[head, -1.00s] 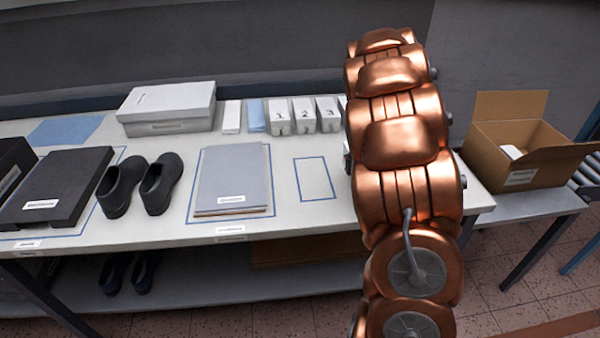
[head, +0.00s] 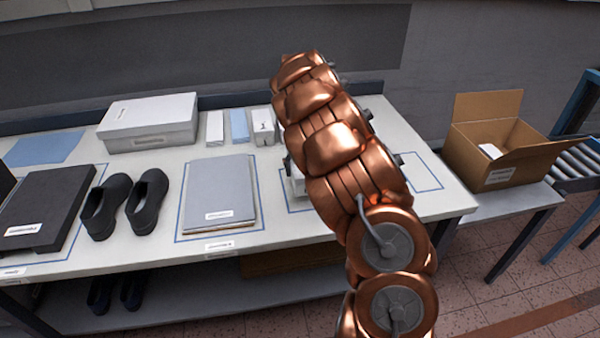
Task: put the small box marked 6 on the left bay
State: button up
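My copper-coloured arm crosses the middle of the head view and hides most of my gripper. No box marked 6 can be read. A small white box marked 1 (head: 263,127) stands at the back, and its neighbours are behind my arm. A blue-outlined bay (head: 288,205) is partly covered by my arm, and another outlined bay (head: 428,176) lies to its right, looking empty where visible.
The white table (head: 265,225) also holds a large pale box (head: 150,122), black shoes (head: 148,203), a grey lid or folder (head: 217,190) and a black flat box (head: 45,212). An open cardboard box (head: 505,150) stands on a side table at the right.

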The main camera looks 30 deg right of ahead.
jog(key=shift+w+a+f, duration=0.15)
jog(key=shift+w+a, duration=0.15)
notch_tip(320, 180, down, 2)
jog(key=shift+s+f+p, duration=0.1)
jog(key=shift+f+p, duration=0.15)
jog(key=shift+p, duration=0.55)
jog(key=shift+f, duration=0.45)
jog(key=shift+f, duration=0.15)
jog(key=o, duration=1.3)
jog(key=shift+c, duration=0.2)
